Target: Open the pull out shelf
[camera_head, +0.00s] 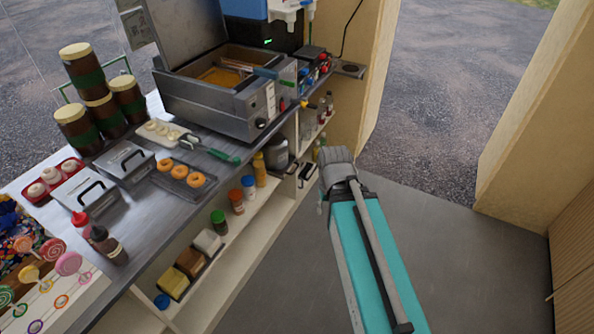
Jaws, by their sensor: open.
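The white shelving unit (258,238) runs under the metal counter.
The counter (140,212) holds a fryer (215,105), a tray of doughnuts (184,180), jars (88,85), sauce bottles (107,244) and lollipops (68,263). Bottles and boxes fill the open shelves. The grey floor (460,250) right of my arm is clear, up to a wooden wall (577,255).

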